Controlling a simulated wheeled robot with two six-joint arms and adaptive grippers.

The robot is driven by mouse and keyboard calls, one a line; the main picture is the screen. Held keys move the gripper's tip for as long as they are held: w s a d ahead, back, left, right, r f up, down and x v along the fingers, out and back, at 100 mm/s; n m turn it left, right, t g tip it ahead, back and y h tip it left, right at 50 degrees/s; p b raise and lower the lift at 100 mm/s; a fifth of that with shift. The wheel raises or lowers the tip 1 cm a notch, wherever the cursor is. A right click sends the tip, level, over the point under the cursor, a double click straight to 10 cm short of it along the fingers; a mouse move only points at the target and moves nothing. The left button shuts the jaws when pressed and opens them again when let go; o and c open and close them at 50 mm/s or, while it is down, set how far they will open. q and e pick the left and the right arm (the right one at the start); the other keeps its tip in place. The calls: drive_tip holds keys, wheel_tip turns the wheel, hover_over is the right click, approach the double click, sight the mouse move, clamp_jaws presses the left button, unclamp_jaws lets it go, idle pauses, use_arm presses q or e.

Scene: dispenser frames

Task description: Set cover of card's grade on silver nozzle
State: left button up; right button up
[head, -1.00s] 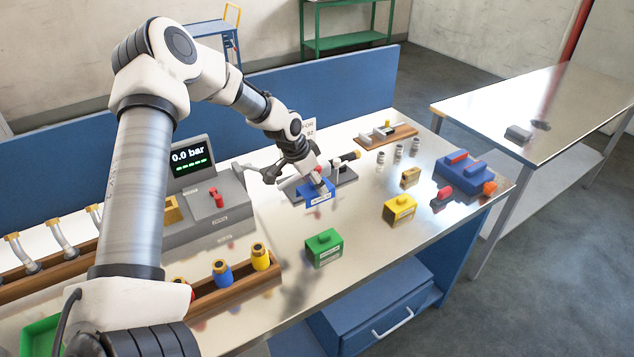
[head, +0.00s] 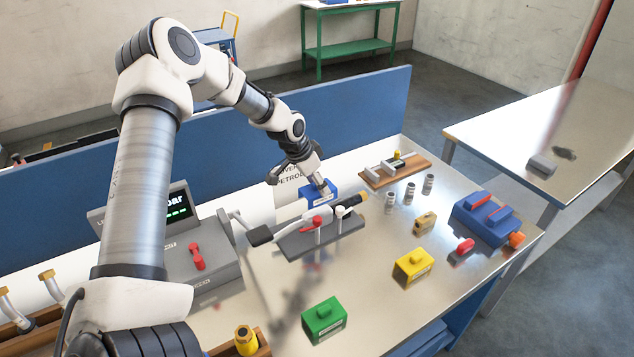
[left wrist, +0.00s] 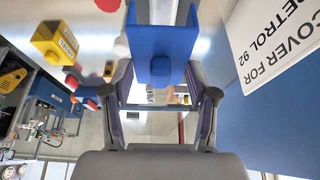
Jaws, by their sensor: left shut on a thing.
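My left gripper (head: 314,180) is shut on a blue cover (head: 318,196), which it holds above the rear side of the grey nozzle stand. In the left wrist view the blue cover (left wrist: 163,40) shows as a channel shape with its knob between the fingers. A silver-white nozzle (head: 318,211) lies on the stand (head: 335,238), with a red part and a dark, yellow-ringed end. A card (head: 290,188) stands behind; in the left wrist view the card (left wrist: 275,45) reads "COVER FOR PETROL 92". A green cover (head: 324,320) and a yellow cover (head: 413,267) stand on the table.
A grey gauge box (head: 190,260) with a red lever is left of the stand. Small metal cylinders (head: 409,193), a tan block (head: 424,222), a blue block with red parts (head: 484,218) and a wooden board (head: 395,172) are to the right. A blue panel (head: 350,115) closes the back.

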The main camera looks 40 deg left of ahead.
use_arm(q)
drive_tip(key=shift+w+a+f, duration=0.1)
drive_tip(key=shift+w+a, duration=0.05)
drive_tip(key=b, duration=0.3)
hover_over(320, 210)
drive_tip(key=s, duration=0.1)
wheel_tip(320, 210, down, 4)
drive_tip(key=shift+a+f, duration=0.15)
drive_tip(key=shift+f, duration=0.65)
drive_tip(key=shift+r, duration=0.1)
idle(0.7)
drive_tip(key=shift+f+b, duration=0.9)
drive_tip(key=shift+f, duration=0.55)
drive_tip(key=o, duration=1.2)
drive_tip(key=shift+o, duration=0.2)
